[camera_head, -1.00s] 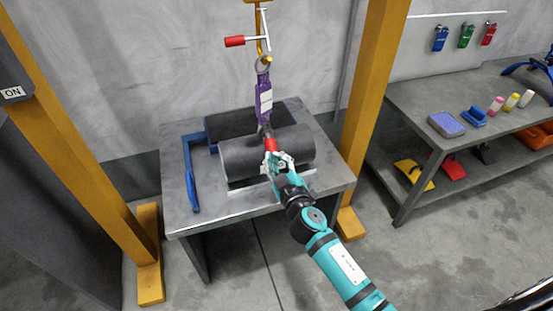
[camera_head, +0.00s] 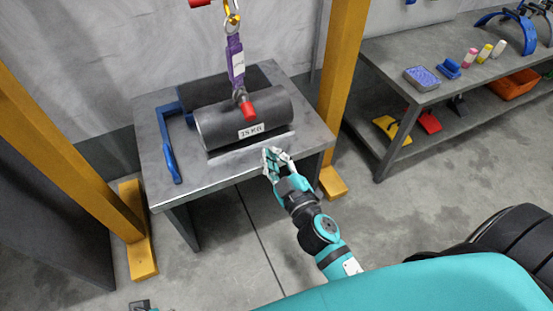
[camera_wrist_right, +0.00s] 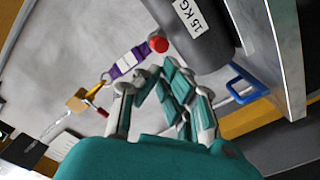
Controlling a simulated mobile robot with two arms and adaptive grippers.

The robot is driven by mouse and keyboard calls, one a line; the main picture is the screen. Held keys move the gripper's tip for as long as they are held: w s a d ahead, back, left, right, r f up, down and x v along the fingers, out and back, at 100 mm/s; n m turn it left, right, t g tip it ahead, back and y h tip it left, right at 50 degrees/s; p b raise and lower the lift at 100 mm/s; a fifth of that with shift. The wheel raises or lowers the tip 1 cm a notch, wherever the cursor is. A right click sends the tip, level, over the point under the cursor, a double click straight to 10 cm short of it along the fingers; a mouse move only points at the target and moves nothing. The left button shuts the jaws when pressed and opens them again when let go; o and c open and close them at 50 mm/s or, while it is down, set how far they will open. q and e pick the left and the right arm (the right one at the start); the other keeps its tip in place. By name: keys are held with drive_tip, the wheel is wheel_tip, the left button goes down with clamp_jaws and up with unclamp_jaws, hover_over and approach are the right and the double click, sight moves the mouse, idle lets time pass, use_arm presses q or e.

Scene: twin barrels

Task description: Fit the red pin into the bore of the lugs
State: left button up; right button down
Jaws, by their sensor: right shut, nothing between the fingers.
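The red pin (camera_head: 249,109) shows as a red end sticking out at the grey shackle (camera_head: 241,96), at the lower end of the purple sling (camera_head: 235,61). It lies in front of the upper side of the dark barrel marked 15 KG (camera_head: 268,113). How deep it sits in the lugs is hidden. In the right wrist view the red end (camera_wrist_right: 158,44) lies beyond the fingers. My right gripper (camera_head: 275,153) is shut and empty, apart from the pin, near the table's front edge.
A second barrel (camera_head: 232,80) lies behind the first on the grey table (camera_head: 165,108). Yellow posts (camera_head: 342,85) flank the table. A side bench (camera_head: 400,75) stands right.

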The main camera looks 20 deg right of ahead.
drive_tip(key=shift+s, duration=0.85)
drive_tip(key=n, duration=0.9)
approach(251, 118)
drive_tip(key=w, duration=0.1)
drive_tip(key=w+b, duration=0.3)
drive_tip(key=w, duration=0.1)
drive_tip(key=shift+w, duration=0.95)
use_arm(q)
drive_tip(key=v, duration=0.5)
drive_tip(key=shift+a+r, duration=0.1)
drive_tip(key=shift+r, duration=0.35)
use_arm(e)
drive_tip(key=shift+w, duration=0.1)
